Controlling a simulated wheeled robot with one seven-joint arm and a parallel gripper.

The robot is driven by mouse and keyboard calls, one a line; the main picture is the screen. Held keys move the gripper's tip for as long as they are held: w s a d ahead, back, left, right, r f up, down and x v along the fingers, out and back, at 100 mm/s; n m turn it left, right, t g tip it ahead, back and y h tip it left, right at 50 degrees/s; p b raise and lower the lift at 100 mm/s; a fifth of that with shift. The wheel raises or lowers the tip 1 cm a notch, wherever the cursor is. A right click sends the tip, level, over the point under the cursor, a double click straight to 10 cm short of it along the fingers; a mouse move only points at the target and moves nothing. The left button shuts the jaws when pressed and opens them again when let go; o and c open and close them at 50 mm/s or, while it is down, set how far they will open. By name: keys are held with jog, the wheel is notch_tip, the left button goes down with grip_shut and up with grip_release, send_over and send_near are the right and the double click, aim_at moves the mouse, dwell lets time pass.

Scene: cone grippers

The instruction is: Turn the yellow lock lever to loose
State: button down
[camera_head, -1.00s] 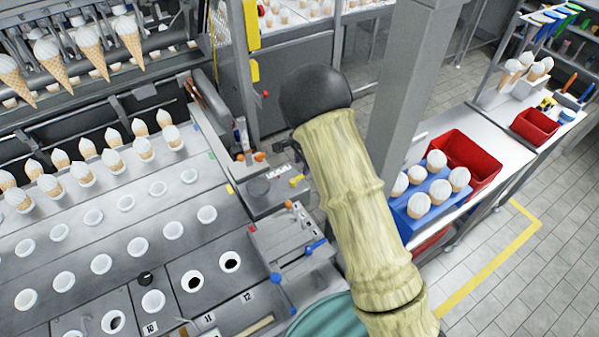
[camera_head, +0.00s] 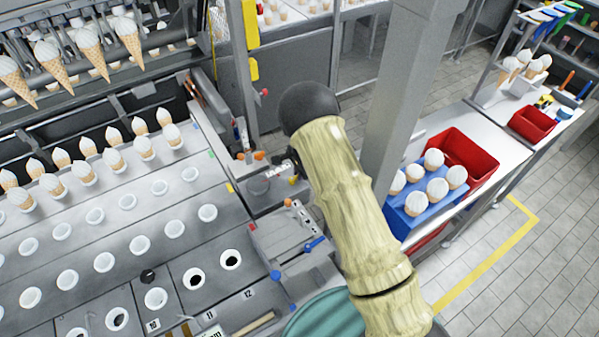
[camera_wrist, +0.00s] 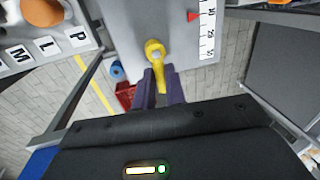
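The yellow lock lever (camera_wrist: 155,52) shows in the wrist view on a grey plate, with a round grey pivot at its head and its arm pointing towards me. My gripper (camera_wrist: 160,74) has its two dark purple fingers on either side of the lever's arm, close against it with no clear gap. In the head view a small yellow part of the lever (camera_head: 293,181) shows left of my arm. My fingers are hidden there behind the arm. A white scale strip (camera_wrist: 207,30) with black marks lies right of the lever.
A red pointer (camera_wrist: 193,16) is by the scale. Letter tiles (camera_wrist: 46,46) lie at the left. In the head view, a blue-handled block (camera_head: 285,245) stands below the lever. A grey column (camera_head: 405,100) and a blue cone tray (camera_head: 415,207) are to the right.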

jog(key=shift+s+m, duration=0.1)
jog(key=shift+m, duration=0.2)
jog(key=m+p, duration=0.1)
jog(key=m, duration=0.1)
jog(key=s+m, duration=0.1)
jog(key=m, duration=0.1)
jog(key=shift+r+h+p, duration=0.1)
jog(key=shift+h+p, duration=0.25)
jog(key=shift+h, duration=0.05)
jog(key=m+p, duration=0.1)
jog(key=m, duration=0.1)
jog(key=s+m+h+p, duration=0.1)
jog(key=m, duration=0.2)
jog(key=shift+a+m, duration=0.1)
jog(key=shift+m, duration=0.2)
jog(key=m, duration=0.3)
jog(key=shift+s+a+m+h+p, duration=0.25)
jog(key=shift+s+m+h+p, duration=0.05)
jog(key=shift+s+p, duration=0.05)
jog(key=shift+s+a+m+h+b, duration=0.15)
jog(key=shift+a+m, duration=0.05)
jog(key=shift+m, duration=0.75)
jog(key=shift+s+a+m+h+b, duration=0.1)
jog(key=shift+a+m+h+b, duration=0.05)
jog(key=shift+m, duration=0.8)
jog(key=c, duration=1.5)
grip_release()
jog(key=shift+o, duration=0.2)
